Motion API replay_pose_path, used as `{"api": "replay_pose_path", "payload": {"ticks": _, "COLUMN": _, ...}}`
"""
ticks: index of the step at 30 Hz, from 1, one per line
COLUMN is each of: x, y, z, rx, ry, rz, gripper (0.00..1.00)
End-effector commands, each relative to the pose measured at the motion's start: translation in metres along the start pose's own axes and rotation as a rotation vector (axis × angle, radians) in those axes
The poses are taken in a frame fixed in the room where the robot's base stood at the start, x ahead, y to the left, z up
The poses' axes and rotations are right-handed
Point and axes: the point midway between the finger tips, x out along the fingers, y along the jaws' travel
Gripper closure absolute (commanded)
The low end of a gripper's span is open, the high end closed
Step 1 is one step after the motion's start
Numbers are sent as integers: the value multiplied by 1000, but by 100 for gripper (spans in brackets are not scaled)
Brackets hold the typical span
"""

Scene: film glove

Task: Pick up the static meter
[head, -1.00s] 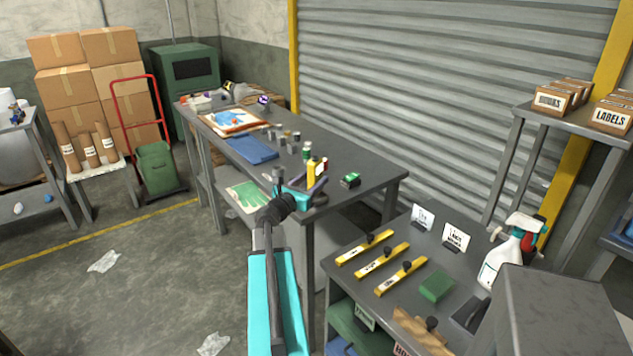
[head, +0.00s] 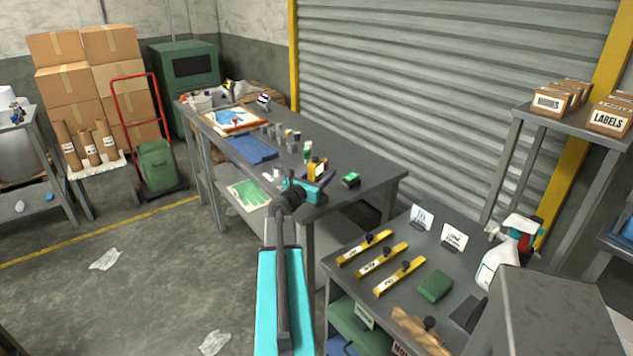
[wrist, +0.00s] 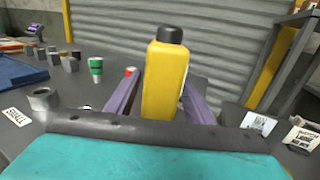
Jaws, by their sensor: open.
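No readable label marks the static meter. A small dark device with a green top (head: 350,180) lies near the right end of the long grey table, and a purple-and-white device (head: 264,99) stands at its far end; I cannot tell if either is the meter. My gripper (head: 318,183) is over the table's near right part, left of the green-topped device. In the wrist view its purple fingers (wrist: 160,98) are apart, with a yellow bottle with a black cap (wrist: 166,75) upright between or just beyond them. Contact cannot be told. The bottle's base is hidden.
Small pots and a green-and-white container (wrist: 96,68) stand left of the bottle. A blue tray (head: 250,149) lies further left. The nearer table holds yellow bars (head: 380,261), a green block (head: 435,287) and a spray bottle (head: 500,262).

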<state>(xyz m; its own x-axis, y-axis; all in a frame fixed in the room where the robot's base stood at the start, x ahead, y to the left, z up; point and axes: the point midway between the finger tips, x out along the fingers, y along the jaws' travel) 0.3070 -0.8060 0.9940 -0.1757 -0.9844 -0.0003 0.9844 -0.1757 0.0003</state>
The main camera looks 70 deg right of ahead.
Motion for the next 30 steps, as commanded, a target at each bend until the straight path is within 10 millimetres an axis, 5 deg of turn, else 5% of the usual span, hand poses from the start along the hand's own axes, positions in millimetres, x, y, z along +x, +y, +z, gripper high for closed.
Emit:
{"api": "replay_pose_path", "payload": {"ticks": 11, "x": 0, "y": 0, "z": 0, "rx": 0, "ry": 0, "rz": 0, "gripper": 53}}
{"api": "replay_pose_path", "payload": {"ticks": 19, "x": 0, "y": 0, "z": 0, "rx": 0, "ry": 0, "rz": -1, "gripper": 99}}
{"api": "replay_pose_path", "payload": {"ticks": 30, "x": 0, "y": 0, "z": 3, "rx": 0, "ry": -1, "rz": 0, "gripper": 100}}
